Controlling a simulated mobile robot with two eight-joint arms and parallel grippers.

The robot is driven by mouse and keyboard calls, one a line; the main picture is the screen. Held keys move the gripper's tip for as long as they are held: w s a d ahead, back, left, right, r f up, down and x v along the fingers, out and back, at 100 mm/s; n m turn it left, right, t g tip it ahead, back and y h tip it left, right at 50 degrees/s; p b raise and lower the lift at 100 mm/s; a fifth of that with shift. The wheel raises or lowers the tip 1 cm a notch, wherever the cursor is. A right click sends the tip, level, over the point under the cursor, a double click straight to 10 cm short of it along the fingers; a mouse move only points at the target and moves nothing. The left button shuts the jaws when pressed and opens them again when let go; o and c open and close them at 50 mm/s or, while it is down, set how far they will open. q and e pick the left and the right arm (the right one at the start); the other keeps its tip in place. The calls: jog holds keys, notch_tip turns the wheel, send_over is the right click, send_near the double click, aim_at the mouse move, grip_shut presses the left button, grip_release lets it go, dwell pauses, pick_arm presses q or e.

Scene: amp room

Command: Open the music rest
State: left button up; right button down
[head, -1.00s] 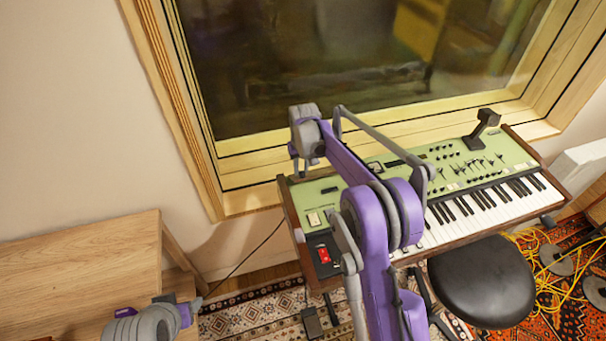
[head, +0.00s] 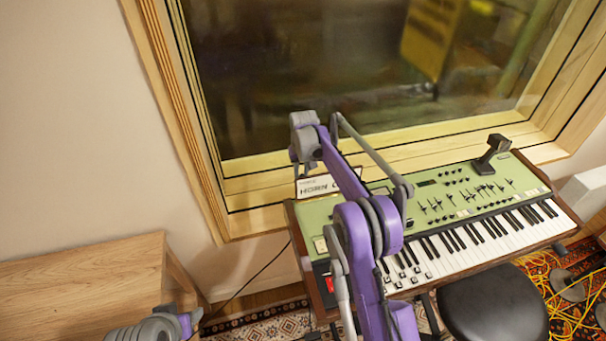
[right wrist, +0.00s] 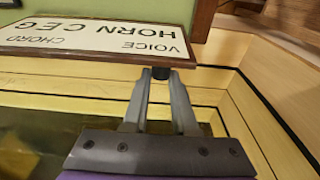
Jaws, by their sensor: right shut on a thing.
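The green electric organ (head: 430,207) stands below the window. Its music rest (head: 317,186), a pale panel lettered "HORN", stands raised at the organ's back left edge, partly behind my right arm. In the right wrist view the music rest (right wrist: 100,38) shows its lettering upside down, with a dark wooden edge. My right gripper (right wrist: 160,74) is shut at that edge, its fingers close together around a small dark part. In the head view my right gripper (head: 308,165) is at the rest's top. Part of my left arm shows at the bottom left; its fingers are unclear.
A wooden table (head: 90,280) is at the left. A black round stool (head: 492,305) stands in front of the keys. A dark device (head: 492,152) sits on the organ's back right. The window (head: 350,90) and its wooden frame are close behind the organ.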

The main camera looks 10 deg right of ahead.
jog(key=shift+w+f, duration=0.45)
jog(key=shift+w, duration=0.4)
jog(key=c, duration=0.7)
grip_release()
jog(key=shift+w+f, duration=0.15)
jog(key=shift+w, duration=0.05)
jog(key=shift+s, duration=0.1)
jog(key=r, duration=0.3)
jog(key=s+r, duration=0.1)
jog(key=r, duration=0.7)
jog(key=shift+s+p, duration=0.15)
jog(key=shift+p, duration=0.2)
jog(key=shift+f, duration=0.15)
